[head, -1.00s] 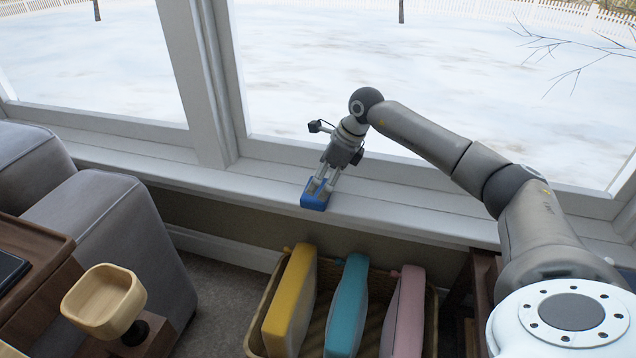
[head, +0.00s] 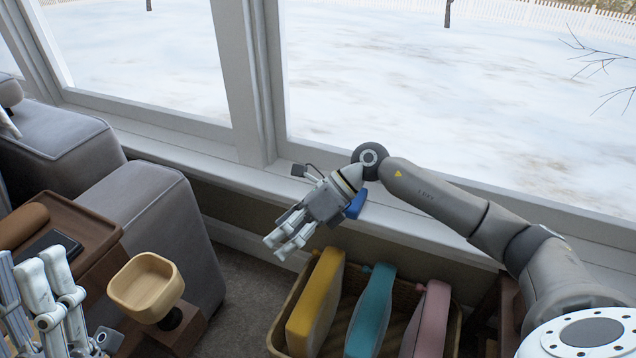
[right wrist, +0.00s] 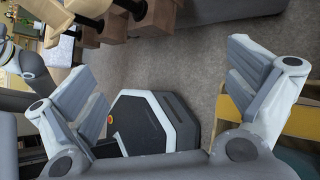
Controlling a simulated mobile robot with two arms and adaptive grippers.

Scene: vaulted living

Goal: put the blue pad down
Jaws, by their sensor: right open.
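The blue pad (head: 356,203) rests on the white windowsill (head: 425,228), partly hidden behind my right gripper and wrist. My right gripper (head: 277,243) is empty and points away from the pad, down and to the left, over the room side of the sill.
A wicker basket (head: 276,340) with a yellow (head: 317,300), a teal (head: 371,305) and a pink (head: 427,315) item stands below the sill. A wooden bowl (head: 146,288) is at lower left, beside a grey sofa (head: 155,215). The sill right of the pad is clear.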

